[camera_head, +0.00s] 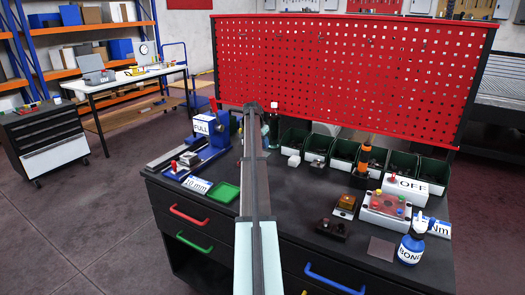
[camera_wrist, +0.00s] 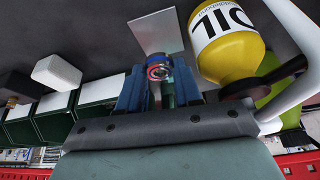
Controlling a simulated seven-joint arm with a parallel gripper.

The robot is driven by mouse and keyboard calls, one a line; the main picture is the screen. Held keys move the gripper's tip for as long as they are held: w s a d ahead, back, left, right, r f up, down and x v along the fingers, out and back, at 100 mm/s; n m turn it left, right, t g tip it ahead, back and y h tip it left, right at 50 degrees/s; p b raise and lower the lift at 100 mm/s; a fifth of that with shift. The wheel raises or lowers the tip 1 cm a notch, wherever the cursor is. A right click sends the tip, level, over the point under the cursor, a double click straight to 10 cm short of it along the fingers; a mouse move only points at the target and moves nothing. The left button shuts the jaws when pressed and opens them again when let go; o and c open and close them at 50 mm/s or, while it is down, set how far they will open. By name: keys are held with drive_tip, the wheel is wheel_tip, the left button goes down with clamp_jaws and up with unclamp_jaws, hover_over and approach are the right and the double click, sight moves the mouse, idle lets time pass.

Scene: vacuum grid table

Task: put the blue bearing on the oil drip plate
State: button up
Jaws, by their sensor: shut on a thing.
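The blue bearing (camera_wrist: 152,60) is a small ring with a red and metallic centre, seen in the wrist view. My gripper (camera_wrist: 160,78) is shut on it, with a blue finger on each side. A flat, pale grey square plate (camera_wrist: 156,30) lies on the dark table just beyond the bearing and looks like the oil drip plate. A yellow can marked OIL (camera_wrist: 225,42) stands right beside that plate. The bearing appears apart from the plate; the height between them is hard to judge. In the head view my arm hides the bearing, fingertips and this area.
In the wrist view, a white block (camera_wrist: 57,72) and dark green bins (camera_wrist: 50,118) are at left. In the head view, a green tray (camera_head: 226,192) and blue vise (camera_head: 212,140) are left of my arm. A red pegboard (camera_head: 350,65) stands behind the table.

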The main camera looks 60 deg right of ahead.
drive_tip(key=shift+f, duration=1.85)
drive_tip(key=shift+f, duration=0.15)
drive_tip(key=o, duration=0.7)
drive_tip(key=shift+o, duration=0.2)
drive_tip(key=v, duration=1.2)
drive_tip(key=shift+r, duration=0.25)
